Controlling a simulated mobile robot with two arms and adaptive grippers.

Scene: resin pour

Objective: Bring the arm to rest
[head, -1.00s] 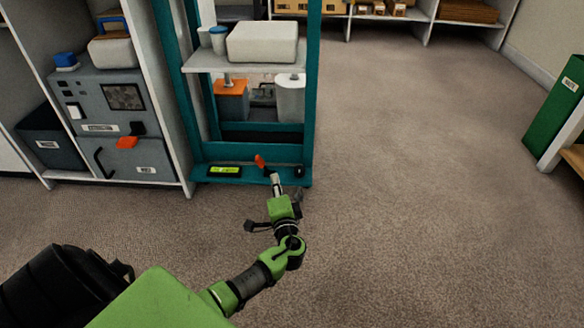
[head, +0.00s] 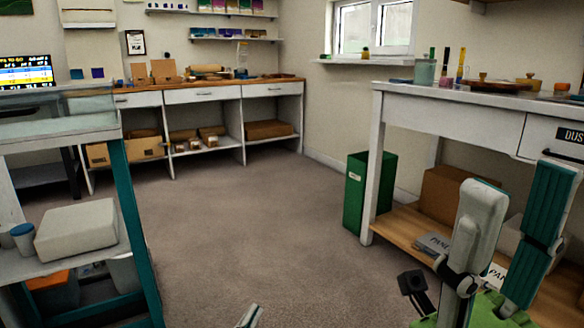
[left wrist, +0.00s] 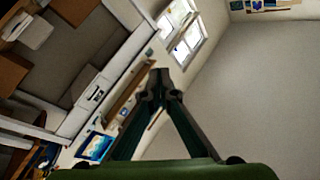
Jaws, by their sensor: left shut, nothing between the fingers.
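My left gripper (left wrist: 160,84) shows in the left wrist view with its two dark fingers meeting at the tips, shut and empty. In the head view only a small grey piece of it (head: 250,316) shows at the bottom edge, and the rest of that arm is out of frame. My right gripper (head: 522,180) stands at the lower right of the head view with its fingers upward and apart. It is open and empty, in front of the white workbench.
The white workbench (head: 452,112) with a lower wooden shelf fills the right. A green bin (head: 368,200) stands beside it. A teal-framed rack (head: 138,215) with a white box (head: 76,230) is at left. The carpet (head: 250,215) between them is clear.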

